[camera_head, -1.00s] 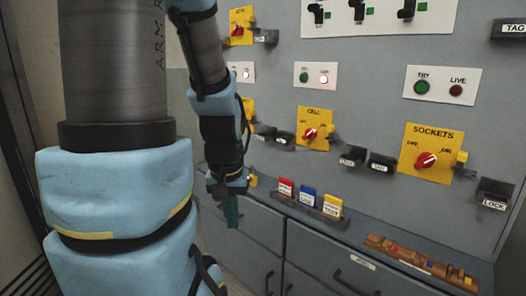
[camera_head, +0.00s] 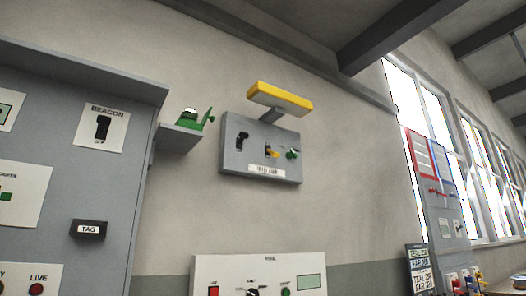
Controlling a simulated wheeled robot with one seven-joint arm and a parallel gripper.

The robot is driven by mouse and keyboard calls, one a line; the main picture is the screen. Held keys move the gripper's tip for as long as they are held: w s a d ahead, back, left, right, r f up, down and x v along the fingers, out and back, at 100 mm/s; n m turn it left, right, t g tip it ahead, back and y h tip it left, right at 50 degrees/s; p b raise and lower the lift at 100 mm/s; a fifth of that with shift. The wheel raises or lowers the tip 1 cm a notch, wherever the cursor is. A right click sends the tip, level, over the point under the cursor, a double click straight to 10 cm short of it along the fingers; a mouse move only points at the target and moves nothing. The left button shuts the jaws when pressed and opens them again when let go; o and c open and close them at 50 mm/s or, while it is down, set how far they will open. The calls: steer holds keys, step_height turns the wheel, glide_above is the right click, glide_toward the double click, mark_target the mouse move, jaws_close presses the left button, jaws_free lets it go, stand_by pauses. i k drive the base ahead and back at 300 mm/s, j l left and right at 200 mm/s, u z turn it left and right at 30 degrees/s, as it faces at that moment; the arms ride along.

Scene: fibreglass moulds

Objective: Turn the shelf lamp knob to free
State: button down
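A grey control box (camera_head: 232,160) hangs on the wall in the head view, slightly tilted in the picture. A yellow lamp bar (camera_head: 280,98) sits on a short bracket above it. On the box's face are a black switch (camera_head: 242,141), a small yellow part (camera_head: 272,154) and a small green part (camera_head: 292,154), with a white label (camera_head: 266,170) too small to read. I cannot tell which part is the knob or its setting. My gripper is not in view.
A small grey shelf (camera_head: 176,141) with a green object (camera_head: 193,119) juts out left of the box. The grey cabinet (camera_head: 60,160) fills the left side. A white panel (camera_head: 235,266) stands below. The wall right of the box is bare up to the windows.

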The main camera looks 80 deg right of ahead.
mark_target(290, 153)
steer(key=k+l+u, duration=0.3)
steer(key=k+l, duration=1.55)
steer(key=k, duration=0.1)
